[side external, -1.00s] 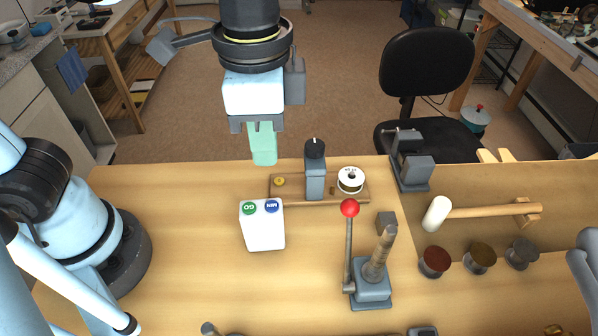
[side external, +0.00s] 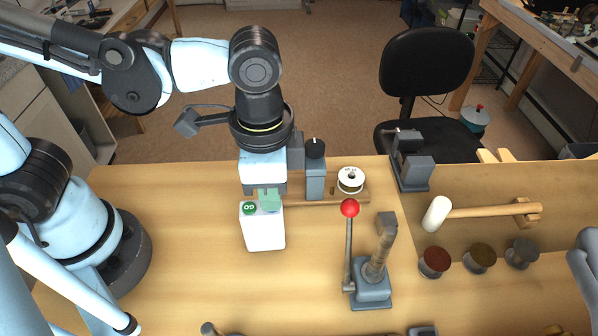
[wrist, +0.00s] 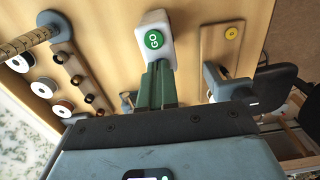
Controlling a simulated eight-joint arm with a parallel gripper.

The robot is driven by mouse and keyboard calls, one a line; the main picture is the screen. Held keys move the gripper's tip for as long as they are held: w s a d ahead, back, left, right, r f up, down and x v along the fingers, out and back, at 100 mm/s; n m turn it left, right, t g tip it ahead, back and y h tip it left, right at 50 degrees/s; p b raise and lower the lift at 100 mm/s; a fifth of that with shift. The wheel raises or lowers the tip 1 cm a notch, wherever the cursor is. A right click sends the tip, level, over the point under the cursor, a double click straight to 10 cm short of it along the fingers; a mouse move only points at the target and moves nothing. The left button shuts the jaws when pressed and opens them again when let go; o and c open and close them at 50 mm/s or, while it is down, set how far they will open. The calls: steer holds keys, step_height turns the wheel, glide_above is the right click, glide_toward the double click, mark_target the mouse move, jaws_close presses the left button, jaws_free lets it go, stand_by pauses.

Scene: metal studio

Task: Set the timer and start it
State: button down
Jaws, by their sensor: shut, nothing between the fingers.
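The timer is a white upright box (side external: 264,230) on the wooden bench, left of the middle in the side view. Its top carries a green GO button (side external: 249,208), which also shows in the wrist view (wrist: 154,40). The blue MIN button beside it is hidden behind my fingers in both views. My gripper (side external: 269,205) is shut and empty, pointing down, with its green fingertips at the MIN side of the timer's top. In the wrist view the fingers (wrist: 158,75) reach the timer's edge just beside GO. Whether they touch the button I cannot tell.
A wooden board with a grey post (side external: 315,180) and a white spool (side external: 350,180) stands close behind the timer. A red-knobbed lever (side external: 349,209) stands to the right. The bench left of the timer is clear.

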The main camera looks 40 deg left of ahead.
steer(key=shift+f, duration=0.85)
steer(key=shift+r, duration=0.1)
step_height(320, 180, up, 9)
stand_by(0.6)
steer(key=shift+w+d, duration=0.1)
steer(key=shift+d, duration=0.05)
stand_by(0.3)
step_height(320, 180, up, 7)
steer(key=shift+f, duration=0.2)
